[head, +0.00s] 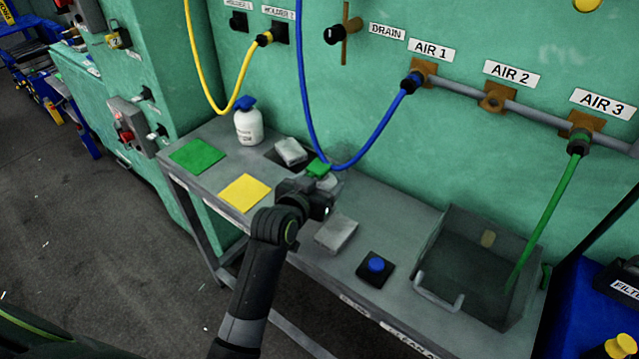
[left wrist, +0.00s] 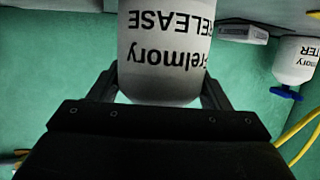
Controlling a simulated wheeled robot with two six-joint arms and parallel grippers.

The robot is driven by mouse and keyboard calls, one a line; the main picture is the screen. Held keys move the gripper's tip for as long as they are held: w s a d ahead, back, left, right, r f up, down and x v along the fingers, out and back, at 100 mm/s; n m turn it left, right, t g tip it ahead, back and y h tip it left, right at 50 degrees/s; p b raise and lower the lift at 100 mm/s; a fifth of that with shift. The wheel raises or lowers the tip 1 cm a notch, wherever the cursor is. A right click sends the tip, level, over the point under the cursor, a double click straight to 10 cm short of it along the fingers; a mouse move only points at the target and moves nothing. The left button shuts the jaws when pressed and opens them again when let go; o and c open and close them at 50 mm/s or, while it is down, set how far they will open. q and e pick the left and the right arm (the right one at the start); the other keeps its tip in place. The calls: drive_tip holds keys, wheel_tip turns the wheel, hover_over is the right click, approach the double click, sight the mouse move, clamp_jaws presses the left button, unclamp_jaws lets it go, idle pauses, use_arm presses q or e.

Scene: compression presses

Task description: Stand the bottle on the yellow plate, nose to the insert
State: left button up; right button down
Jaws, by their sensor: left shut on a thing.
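My left gripper (head: 318,190) is shut on a white bottle with a green nozzle (head: 318,168), above the bench right of the yellow plate. In the left wrist view the white bottle (left wrist: 165,50) sits between both fingers, its label reading "RELEASE" upside down, as does the other bottle's; it looks upright. My gripper hides most of its body in the head view. The yellow plate (head: 244,193) lies flat and empty near the bench's front edge. I cannot tell which thing is the insert. My right gripper is not in view.
A white bottle with a blue nozzle (head: 248,125) stands behind the yellow plate, beside a green plate (head: 197,156). Grey blocks (head: 291,151) (head: 336,233), a blue button (head: 376,264) and a grey tray (head: 436,290) are on the bench. A blue hose (head: 350,163) hangs behind my gripper.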

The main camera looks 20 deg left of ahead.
use_arm(q)
drive_tip(key=shift+r, duration=0.1)
drive_tip(key=o, duration=0.9)
drive_tip(key=shift+f, duration=0.2)
drive_tip(key=o, duration=0.3)
drive_tip(key=shift+r, duration=0.15)
